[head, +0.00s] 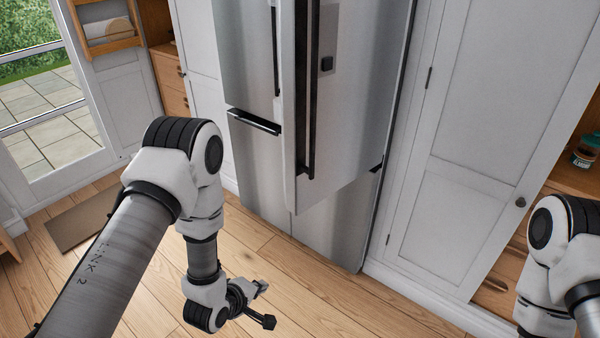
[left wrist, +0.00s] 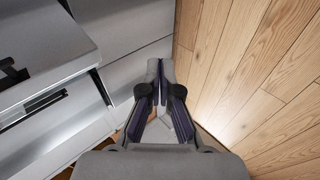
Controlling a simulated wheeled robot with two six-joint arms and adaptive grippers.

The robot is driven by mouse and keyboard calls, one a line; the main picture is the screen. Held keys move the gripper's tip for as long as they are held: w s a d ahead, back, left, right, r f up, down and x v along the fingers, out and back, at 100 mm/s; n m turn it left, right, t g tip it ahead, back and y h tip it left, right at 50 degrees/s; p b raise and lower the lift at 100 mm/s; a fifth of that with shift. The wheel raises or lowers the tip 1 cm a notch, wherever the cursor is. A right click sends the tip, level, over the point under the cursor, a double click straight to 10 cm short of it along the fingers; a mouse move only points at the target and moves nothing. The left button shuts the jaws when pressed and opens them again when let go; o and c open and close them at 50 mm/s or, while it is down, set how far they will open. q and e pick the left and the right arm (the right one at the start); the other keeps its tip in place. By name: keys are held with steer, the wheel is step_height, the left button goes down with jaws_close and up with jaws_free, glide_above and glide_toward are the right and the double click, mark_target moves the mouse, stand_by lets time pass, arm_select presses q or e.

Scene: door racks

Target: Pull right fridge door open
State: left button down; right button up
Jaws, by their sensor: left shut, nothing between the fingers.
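The right fridge door (head: 350,100) is a tall steel panel with a long dark vertical handle (head: 311,90). It stands partly open, its left edge swung out in front of the fridge body. The closed left fridge door (head: 245,60) is beside it. My left gripper (head: 266,303) is low over the floor, in front of the fridge and apart from the door and handle. In the left wrist view its fingers (left wrist: 160,72) are together and empty, with steel fridge fronts to their left. My right gripper is out of view; only part of that arm shows.
Lower steel fronts (head: 325,235) sit below the doors, one with a dark handle (head: 254,122). A white cabinet (head: 470,110) stands right of the fridge. Open wooden floor (head: 330,295) lies in front. A brown mat (head: 85,218) lies at the left by the glass door.

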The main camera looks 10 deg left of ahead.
arm_select(q)
steer(key=w+r+n+t+h, duration=0.15)
steer(key=w+r+t, duration=0.25)
steer(key=w+r, duration=0.55)
steer(key=t+h+b, duration=0.1)
steer(key=t+b, duration=0.1)
steer(key=t, duration=0.2)
glide_toward(300, 146)
step_height(300, 146, up, 2)
steer(key=s, duration=0.2)
steer(key=p+x, duration=0.1)
steer(key=x, duration=0.2)
steer(key=p+x, duration=0.1)
steer(key=x, duration=0.1)
steer(key=p+x, duration=0.1)
steer(key=x, duration=0.2)
steer(key=shift+w+d+f, duration=0.15)
steer(key=shift+d, duration=0.3)
steer(key=shift+w+d+f, duration=0.1)
steer(key=shift+w, duration=0.5)
